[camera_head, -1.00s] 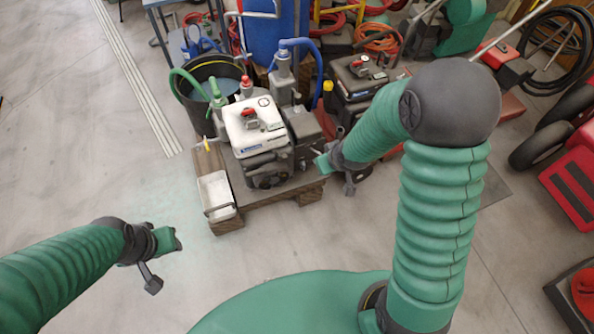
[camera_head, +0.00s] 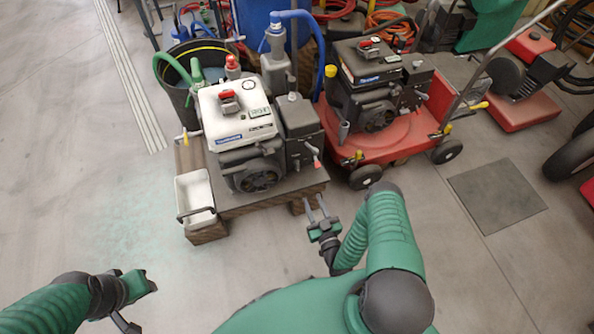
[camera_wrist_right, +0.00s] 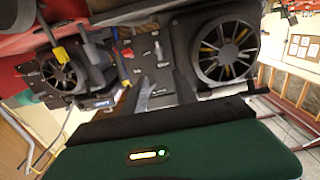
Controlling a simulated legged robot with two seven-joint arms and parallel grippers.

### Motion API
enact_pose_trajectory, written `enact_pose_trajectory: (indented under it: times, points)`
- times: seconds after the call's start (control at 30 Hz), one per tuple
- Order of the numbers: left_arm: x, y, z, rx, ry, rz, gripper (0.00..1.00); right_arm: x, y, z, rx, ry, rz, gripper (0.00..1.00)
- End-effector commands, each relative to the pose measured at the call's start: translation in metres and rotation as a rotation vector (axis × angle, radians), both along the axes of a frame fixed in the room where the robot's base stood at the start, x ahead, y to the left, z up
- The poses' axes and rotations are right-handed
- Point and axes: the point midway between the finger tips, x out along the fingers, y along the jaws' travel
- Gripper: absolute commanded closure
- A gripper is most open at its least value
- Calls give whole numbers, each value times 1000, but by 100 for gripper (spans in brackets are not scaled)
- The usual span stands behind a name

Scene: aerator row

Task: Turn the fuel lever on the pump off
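The pump (camera_head: 236,113), with a white top and a black engine front, stands on a wooden pallet platform. A small lever with a red tip (camera_head: 316,161) sticks out at its right side; I cannot tell for sure that it is the fuel lever. My right gripper (camera_head: 315,205) is open and empty, its two thin fingers apart, in front of the platform's right corner and below the lever. The right wrist view shows a round fan housing (camera_wrist_right: 226,48) close by. My left gripper (camera_head: 146,283) is low at the left, away from the pump; its fingers are unclear.
A white tray (camera_head: 182,196) sits on the platform's left edge. A black bucket (camera_head: 180,100) with a green hose stands behind. A red machine (camera_head: 395,143) with a similar black engine stands close on the right. Floor is clear at the left and around a dark floor plate (camera_head: 497,193).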

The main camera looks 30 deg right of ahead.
Motion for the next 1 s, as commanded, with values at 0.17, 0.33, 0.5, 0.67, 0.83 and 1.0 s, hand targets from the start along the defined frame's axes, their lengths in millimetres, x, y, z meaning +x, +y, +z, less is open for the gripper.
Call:
enact_pose_trajectory:
  times: [0.17,0.33,0.5,0.67,0.83,1.0]
  points:
    - [0,0,-19,0,0,1,64,44,-12,-4,0,-4,1,66]
    - [0,0,-35,0,0,1,64,88,-23,-6,2,-1,1,66]
    - [0,0,-48,0,1,0,64,125,-32,-5,2,0,2,66]
    - [0,0,-54,0,1,0,64,144,-36,-3,2,1,2,66]
    - [0,0,-53,0,1,1,64,148,-37,-1,5,3,2,66]
    - [0,0,-53,0,1,1,64,148,-37,-1,5,3,2,72]
